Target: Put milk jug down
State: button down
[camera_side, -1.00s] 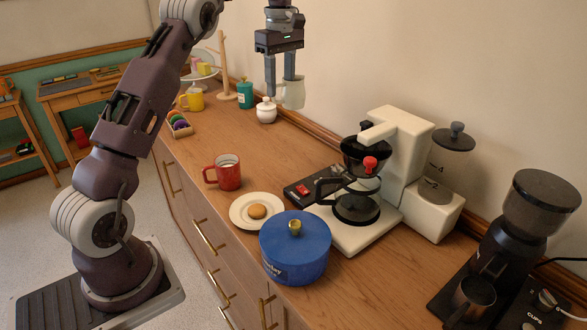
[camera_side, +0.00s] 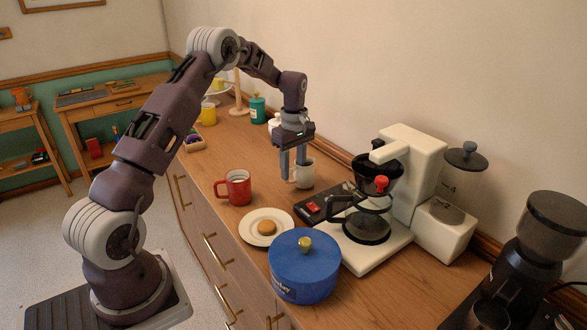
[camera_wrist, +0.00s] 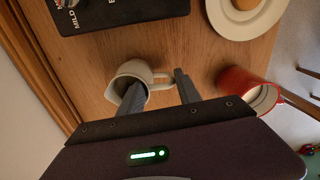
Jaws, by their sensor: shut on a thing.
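The milk jug (camera_side: 305,175) is small, cream-white and upright at the counter, behind the red mug and left of the coffee maker. I cannot tell whether its base touches the wood. My gripper (camera_side: 293,169) points down and is shut on the jug at its handle side. In the wrist view, the jug (camera_wrist: 126,71) shows its open mouth, with one finger of my gripper (camera_wrist: 158,87) at the mouth and the other beside the handle. The fingers hide part of the jug.
A red mug (camera_side: 237,187) stands to the left, with a biscuit plate (camera_side: 262,240) and blue pot (camera_side: 304,270) in front. The coffee maker (camera_side: 412,165) stands to the right. A teal canister (camera_side: 258,109) is behind. Bare wood surrounds the jug.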

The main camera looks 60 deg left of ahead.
jog(key=shift+f, duration=0.2)
jog(key=c, duration=0.8)
grip_release()
jog(key=shift+c, duration=0.2)
jog(key=shift+r, duration=0.1)
notch_tip(320, 180, up, 13)
jog(key=d, duration=0.1)
jog(key=s+d+r+m+t, duration=0.2)
jog(key=s+d+r+m, duration=0.5)
jog(key=s+d+r, duration=0.35)
jog(key=s+d+f+m+t, duration=0.1)
jog(key=s+d+m+t, duration=0.1)
jog(key=s+d+m, duration=0.4)
jog(key=s+d+f+m+t, duration=0.1)
jog(key=s+d+m, duration=0.5)
jog(key=s, duration=0.8)
jog(key=shift+s+d+f+t, duration=0.2)
jog(key=shift+d+f+t, duration=0.15)
jog(key=shift+f, duration=0.45)
jog(key=shift+a, duration=0.1)
